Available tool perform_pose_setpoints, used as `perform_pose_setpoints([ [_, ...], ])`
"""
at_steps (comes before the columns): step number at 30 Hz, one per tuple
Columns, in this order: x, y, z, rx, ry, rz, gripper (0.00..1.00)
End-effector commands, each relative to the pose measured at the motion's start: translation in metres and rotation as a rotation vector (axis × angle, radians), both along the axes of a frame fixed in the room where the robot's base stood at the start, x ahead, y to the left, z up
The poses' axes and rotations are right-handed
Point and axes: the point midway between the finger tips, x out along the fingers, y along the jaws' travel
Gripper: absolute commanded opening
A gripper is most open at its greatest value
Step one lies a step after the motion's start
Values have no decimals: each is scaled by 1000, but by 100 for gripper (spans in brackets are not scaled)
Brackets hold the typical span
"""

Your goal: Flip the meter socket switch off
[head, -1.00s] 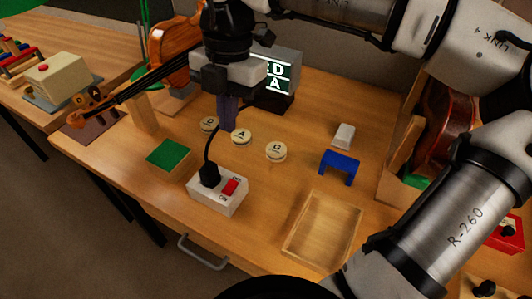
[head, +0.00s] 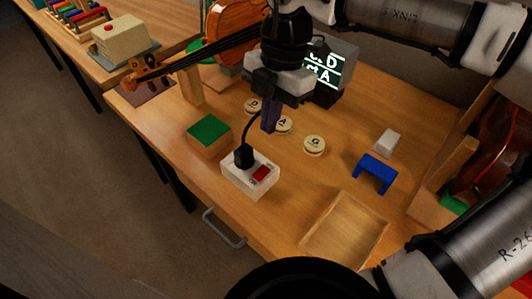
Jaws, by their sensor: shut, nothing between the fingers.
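The meter socket (head: 236,178) is a white block near the front edge of the bench. A black plug (head: 243,157) with a dark cable sits in its left part. Its red switch (head: 262,173) is on the right part; which way the rocker is tilted is too small to tell. My gripper (head: 268,126) points downward, tilted, with its dark fingers shut and empty. It appears just beyond the socket and above the bench, apart from the switch.
A green-topped block (head: 209,132) stands left of the socket. Round lettered discs, including one marked G (head: 314,145), lie behind it. A blue bracket (head: 375,172), a white block (head: 387,141) and a wooden tray (head: 345,232) are to the right. A violin (head: 225,38) lies behind.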

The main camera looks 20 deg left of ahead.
Motion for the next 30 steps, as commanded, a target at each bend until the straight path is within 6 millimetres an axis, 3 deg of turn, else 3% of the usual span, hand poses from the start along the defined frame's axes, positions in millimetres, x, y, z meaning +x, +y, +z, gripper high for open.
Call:
perform_pose_setpoints([
  [9, -17, 5, -65, 0, 5, 5, 0],
  [15, -12, 5, -92, 1, 3, 1, 0],
  [21, -10, 4, -104, 0, 0, 1, 0],
  [30, -10, 4, -105, 0, 0, 0, 0],
])
